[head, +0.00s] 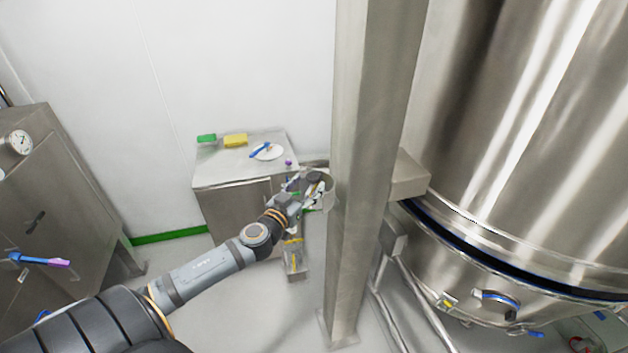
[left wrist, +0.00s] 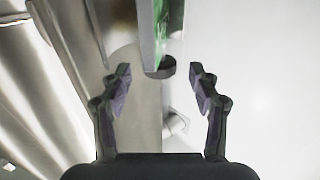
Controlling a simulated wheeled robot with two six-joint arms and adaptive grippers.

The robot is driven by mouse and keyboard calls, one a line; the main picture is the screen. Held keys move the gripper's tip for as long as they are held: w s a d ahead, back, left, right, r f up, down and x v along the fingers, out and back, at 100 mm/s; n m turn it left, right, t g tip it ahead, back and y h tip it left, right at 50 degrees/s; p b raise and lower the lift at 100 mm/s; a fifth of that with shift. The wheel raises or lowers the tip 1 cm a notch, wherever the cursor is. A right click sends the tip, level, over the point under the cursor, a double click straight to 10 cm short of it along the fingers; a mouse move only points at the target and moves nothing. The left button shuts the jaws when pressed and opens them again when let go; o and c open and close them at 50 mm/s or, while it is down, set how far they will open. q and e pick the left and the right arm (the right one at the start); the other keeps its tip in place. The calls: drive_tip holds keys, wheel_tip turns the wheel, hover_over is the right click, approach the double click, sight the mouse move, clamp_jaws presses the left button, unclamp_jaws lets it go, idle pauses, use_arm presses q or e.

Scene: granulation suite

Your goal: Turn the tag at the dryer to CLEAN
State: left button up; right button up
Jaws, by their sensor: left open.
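The tag, a thin plate with a green face, shows nearly edge-on in the left wrist view (left wrist: 158,32), with a dark rounded piece (left wrist: 164,69) at its lower end. My left gripper (left wrist: 158,84) is open, its two fingers apart on either side of the tag's line, and nothing is held. In the head view my left gripper (head: 314,187) is beside the steel post and largely covers the tag; only small white and green bits show there. The lettering cannot be read. My right gripper is not in view.
A thick steel post (head: 368,150) stands just right of my left gripper, with a large steel vessel (head: 530,130) behind it. A steel cabinet (head: 215,178) with a yellow item (head: 236,140) and a white disc (head: 272,153) stands behind my arm. Another cabinet (head: 60,190) is at left.

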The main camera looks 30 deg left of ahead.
sight(314, 183)
use_arm(q)
drive_tip(key=w, duration=0.1)
drive_tip(key=w+p, duration=0.2)
drive_tip(key=shift+w+a+r, duration=0.2)
drive_tip(key=shift+a+r, duration=0.05)
drive_tip(key=shift+w+f, duration=0.1)
drive_tip(key=shift+w, duration=0.2)
drive_tip(key=shift+d, duration=0.1)
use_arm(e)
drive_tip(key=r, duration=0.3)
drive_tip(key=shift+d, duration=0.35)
use_arm(q)
drive_tip(key=shift+f, duration=0.1)
drive_tip(key=shift+c, duration=0.5)
